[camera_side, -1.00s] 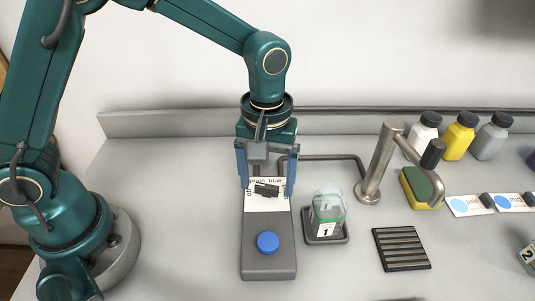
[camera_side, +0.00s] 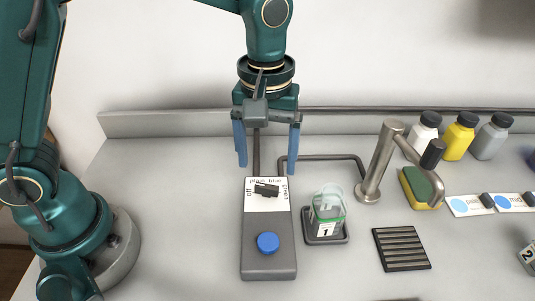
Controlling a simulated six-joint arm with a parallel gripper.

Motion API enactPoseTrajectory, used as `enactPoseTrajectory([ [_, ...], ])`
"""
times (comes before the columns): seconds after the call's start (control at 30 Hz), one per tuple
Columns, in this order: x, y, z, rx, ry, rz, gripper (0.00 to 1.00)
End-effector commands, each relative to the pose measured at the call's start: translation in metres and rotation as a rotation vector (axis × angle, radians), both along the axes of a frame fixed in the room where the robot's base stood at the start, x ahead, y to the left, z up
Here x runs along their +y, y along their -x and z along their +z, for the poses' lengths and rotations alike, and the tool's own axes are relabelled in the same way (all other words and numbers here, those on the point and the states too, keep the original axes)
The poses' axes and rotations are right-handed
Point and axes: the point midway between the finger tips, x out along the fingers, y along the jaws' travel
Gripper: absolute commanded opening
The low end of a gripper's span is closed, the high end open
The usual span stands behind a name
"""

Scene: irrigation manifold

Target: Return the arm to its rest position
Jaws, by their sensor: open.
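My gripper (camera_side: 267,157) hangs pointing down with its two blue fingers wide apart and nothing between them. It is above and behind the control box (camera_side: 268,220), clear of it. The box has a white label plate with the words off, plain, blue and green around a black knob (camera_side: 266,189). The knob lies roughly sideways; I cannot tell exactly which word it points to. A blue round button (camera_side: 268,242) sits on the lower part of the box.
A clear jar (camera_side: 328,207) labelled 1 stands on a dark pad. Right are a metal tap (camera_side: 381,165), a sponge (camera_side: 421,188), a slatted drain (camera_side: 401,248), labelled cards (camera_side: 470,204) and bottles (camera_side: 459,136).

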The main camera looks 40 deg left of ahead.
Motion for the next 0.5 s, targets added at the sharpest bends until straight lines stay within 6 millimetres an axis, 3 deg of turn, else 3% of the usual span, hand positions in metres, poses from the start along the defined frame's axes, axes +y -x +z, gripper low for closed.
enactPoseTrajectory([
  [0.2,0.019,-0.002,0.041,-0.113,0.034,0.061,0.82],
  [0.5,0.062,0.04,0.088,-0.307,0.043,0.008,0.82],
])
